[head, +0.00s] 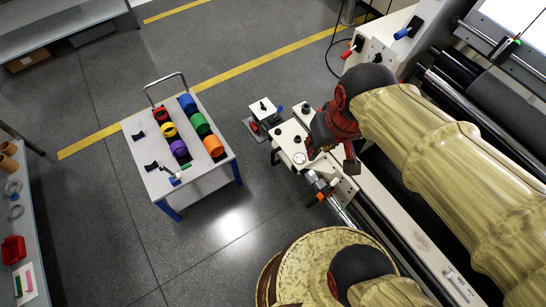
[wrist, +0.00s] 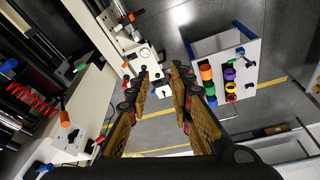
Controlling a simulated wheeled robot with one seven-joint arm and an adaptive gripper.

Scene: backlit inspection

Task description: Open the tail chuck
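My gripper (wrist: 161,74) is open, with two tan-padded fingers spread apart and nothing between them. In the head view my gripper (head: 331,150) hangs over the end of the long white machine. A metal clamp with an orange-tipped handle (head: 318,187), which may be the tail chuck, sits on the rail at the machine's near side. In the wrist view an orange-tipped handle (wrist: 130,17) shows beyond the left finger, apart from it. Whether the chuck's jaws are open cannot be told. A round gauge (head: 299,157) is on the white end plate beside my gripper.
A white cart (head: 146,176) with several coloured rolls stands to the left. A small white-topped stand (head: 263,108) adjoins the machine end. A white cabinet with red (head: 347,54) and blue handles stands behind. Open floor lies between cart and machine.

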